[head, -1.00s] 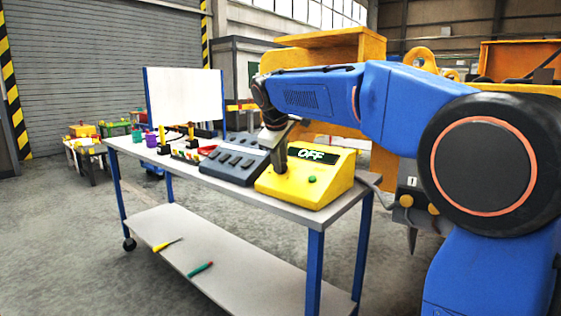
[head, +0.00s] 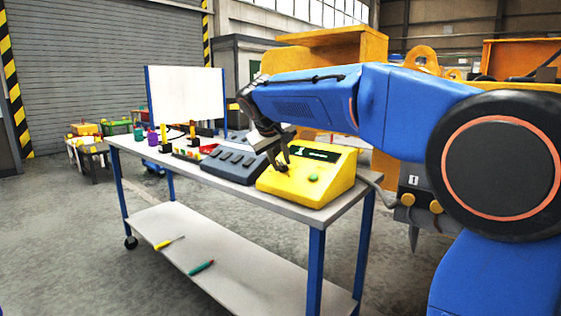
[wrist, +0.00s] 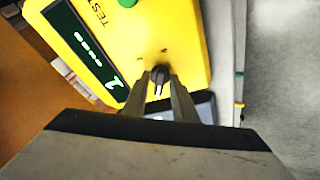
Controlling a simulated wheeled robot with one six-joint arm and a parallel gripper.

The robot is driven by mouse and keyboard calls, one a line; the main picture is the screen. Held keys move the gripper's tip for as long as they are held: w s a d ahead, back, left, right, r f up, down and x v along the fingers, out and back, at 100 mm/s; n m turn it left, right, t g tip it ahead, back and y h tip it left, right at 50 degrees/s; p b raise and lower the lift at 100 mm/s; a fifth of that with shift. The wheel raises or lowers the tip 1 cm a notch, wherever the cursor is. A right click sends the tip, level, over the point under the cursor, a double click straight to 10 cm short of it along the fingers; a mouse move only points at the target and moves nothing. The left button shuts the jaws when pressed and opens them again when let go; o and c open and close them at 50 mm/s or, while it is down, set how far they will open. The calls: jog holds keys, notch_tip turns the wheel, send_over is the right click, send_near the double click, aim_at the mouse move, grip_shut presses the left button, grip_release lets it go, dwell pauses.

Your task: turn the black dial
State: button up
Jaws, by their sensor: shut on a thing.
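The black dial (wrist: 159,76) is on the sloped face of the yellow test box (head: 318,185). My gripper (head: 283,165) is at the box's left part, over the dial. In the wrist view my gripper's two fingers (wrist: 160,88) stand on either side of the dial and are shut on it. The box's dark display (wrist: 88,48) shows a character that looks like a 2 and a row of small marks. A green button (head: 313,177) is on the same face, to the right of the dial.
The box stands on the upper shelf of a blue-legged cart (head: 300,218). A dark grey unit (head: 232,164) is left of it, with small coloured items farther left. Two tools (head: 200,268) lie on the lower shelf. Large yellow castings (head: 330,50) stand behind.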

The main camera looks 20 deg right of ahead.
dwell(0.4)
jog(key=o, duration=0.7)
jog(key=v, duration=1.7)
jog(key=shift+s+r, duration=0.15)
jog(key=s+d+f+g+y, duration=0.1)
jog(key=s+d+f, duration=0.4)
jog(key=s+f, duration=0.3)
jog(key=s+d+f+y, duration=0.1)
jog(key=s+d+f, duration=0.4)
jog(key=s+f, duration=0.3)
jog(key=s+d+f, duration=0.1)
jog(key=s+f, duration=0.4)
jog(key=f, duration=0.2)
jog(key=s+d+f+m+y, duration=0.1)
jog(key=s+f, duration=0.5)
jog(key=f, duration=0.1)
jog(key=s+d+f+m+y, duration=0.1)
jog(key=s+f, duration=0.5)
jog(key=f, duration=0.2)
jog(key=shift+g, duration=0.4)
